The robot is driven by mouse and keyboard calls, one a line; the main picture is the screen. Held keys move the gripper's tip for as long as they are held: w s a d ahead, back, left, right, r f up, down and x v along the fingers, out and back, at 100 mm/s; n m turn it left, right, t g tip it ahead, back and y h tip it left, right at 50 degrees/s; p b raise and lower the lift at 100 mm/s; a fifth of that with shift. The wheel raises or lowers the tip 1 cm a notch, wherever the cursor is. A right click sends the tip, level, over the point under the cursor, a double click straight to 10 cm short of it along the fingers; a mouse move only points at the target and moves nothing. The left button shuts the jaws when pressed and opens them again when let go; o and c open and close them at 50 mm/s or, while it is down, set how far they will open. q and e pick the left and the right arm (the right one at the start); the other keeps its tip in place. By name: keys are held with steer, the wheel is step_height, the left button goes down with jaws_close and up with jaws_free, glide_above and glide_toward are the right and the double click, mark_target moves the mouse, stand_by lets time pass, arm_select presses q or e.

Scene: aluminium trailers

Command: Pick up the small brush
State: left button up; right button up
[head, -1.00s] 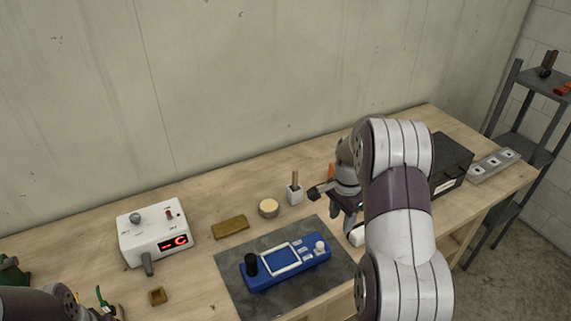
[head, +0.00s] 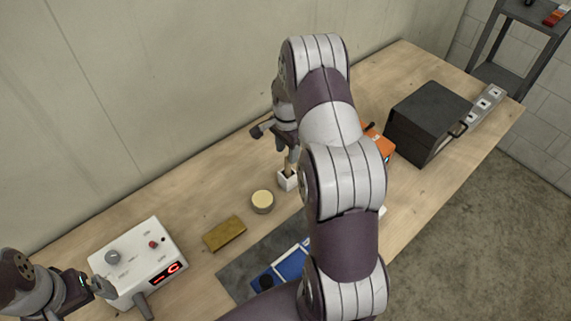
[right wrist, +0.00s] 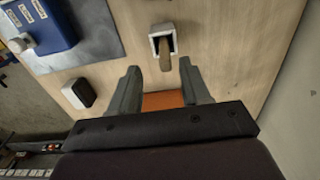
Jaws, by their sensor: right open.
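The small brush stands in a white square holder (head: 287,181), and only its wooden handle (head: 287,165) shows; the bristle end is hidden. In the right wrist view the brush handle (right wrist: 165,53) rises from the holder (right wrist: 161,37) toward the gap between my fingertips. My right gripper (right wrist: 160,66) is open and empty, its fingers on either side of the handle's near end, with no clear contact. In the head view my right gripper (head: 290,154) is just above the holder, partly hidden by my arm. My left gripper (head: 101,287) is by the white station; its jaws are unclear.
A round tin (head: 262,202) and a brass-coloured block (head: 224,234) lie left of the holder. The white station (head: 137,262) is further left. A blue device (head: 291,262) lies on a grey mat. An orange item (head: 377,143) and a black box (head: 428,112) stand to the right.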

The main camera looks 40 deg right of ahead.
mark_target(288, 164)
steer(key=f+p, duration=0.1)
steer(key=f, duration=0.1)
steer(key=f+p, duration=0.1)
steer(key=f, duration=0.1)
steer(key=w+f+p, duration=0.1)
steer(key=f, duration=0.2)
steer(key=shift+w+d+p, duration=0.1)
steer(key=shift+d+p, duration=0.2)
steer(key=shift+d, duration=0.05)
steer(key=shift+f, duration=0.35)
steer(key=shift+s, duration=0.4)
steer(key=shift+w, duration=0.15)
steer(key=c, duration=0.9)
steer(key=shift+w, duration=0.1)
jaws_close()
arm_select(q)
steer(key=r, duration=0.2)
steer(key=w+r, duration=0.1)
steer(key=shift+w+r, duration=0.1)
steer(key=shift+r, duration=0.3)
